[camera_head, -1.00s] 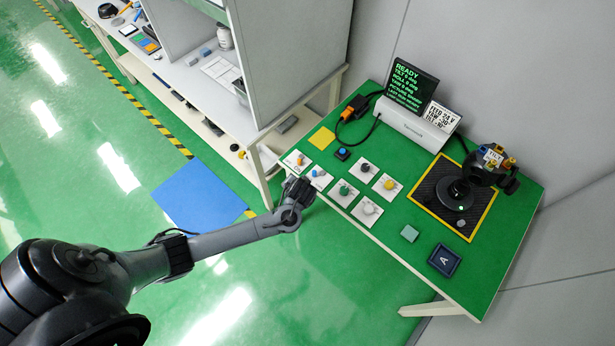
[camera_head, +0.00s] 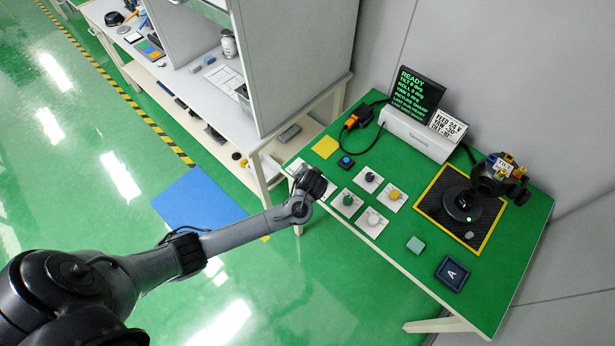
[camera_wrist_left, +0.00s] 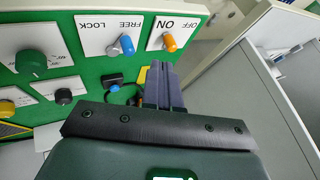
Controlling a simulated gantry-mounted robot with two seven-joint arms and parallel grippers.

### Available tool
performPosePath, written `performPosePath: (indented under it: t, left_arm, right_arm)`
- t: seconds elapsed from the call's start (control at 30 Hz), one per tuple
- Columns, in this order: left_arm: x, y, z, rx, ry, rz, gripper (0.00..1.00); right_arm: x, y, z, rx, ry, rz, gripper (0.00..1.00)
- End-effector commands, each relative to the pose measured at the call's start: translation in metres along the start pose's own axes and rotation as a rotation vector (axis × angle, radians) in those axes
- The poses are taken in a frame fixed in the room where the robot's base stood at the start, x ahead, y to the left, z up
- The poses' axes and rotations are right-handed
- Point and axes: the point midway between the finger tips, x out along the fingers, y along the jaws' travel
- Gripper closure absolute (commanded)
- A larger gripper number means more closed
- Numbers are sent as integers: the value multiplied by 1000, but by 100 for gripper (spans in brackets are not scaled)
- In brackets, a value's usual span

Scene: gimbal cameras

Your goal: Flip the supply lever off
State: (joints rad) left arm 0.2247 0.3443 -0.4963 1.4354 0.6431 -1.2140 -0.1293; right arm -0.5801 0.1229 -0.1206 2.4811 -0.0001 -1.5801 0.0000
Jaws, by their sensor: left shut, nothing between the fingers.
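The supply lever is an orange lever (camera_wrist_left: 170,42) on a white plate marked ON and OFF (camera_wrist_left: 157,42), at the top of the left wrist view. The lettering appears upside down; I cannot tell for certain which position the lever is in. In the head view my arm mostly covers this plate (camera_head: 295,166), at the table's near left corner. My left gripper (camera_head: 314,182) is over that corner. Its fingers (camera_wrist_left: 163,78) are shut and empty, just below the ON/OFF plate in the wrist view, apparently apart from the lever. My right gripper is not in view.
A plate marked FREE and LOCK with a blue lever (camera_wrist_left: 127,45) sits beside it. Several knob plates, including a green knob (camera_head: 347,200), stand close by. A blue button (camera_head: 346,161), a display (camera_head: 416,91) and a black gimbal (camera_head: 463,204) are further back.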

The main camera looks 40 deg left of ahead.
Motion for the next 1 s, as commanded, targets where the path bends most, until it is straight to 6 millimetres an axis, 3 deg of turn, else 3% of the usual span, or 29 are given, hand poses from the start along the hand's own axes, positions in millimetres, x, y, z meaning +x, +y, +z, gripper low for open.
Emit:
performPosePath:
  t: [0.3,0.5,1.0]
  left_arm:
    - [51,1,1,-1,-2,1,100]
    - [72,1,1,0,-1,1,100]
    - [80,1,1,1,0,2,100]
  right_arm:
    - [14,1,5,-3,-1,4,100]
    - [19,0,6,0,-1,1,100]
    - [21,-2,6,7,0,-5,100]
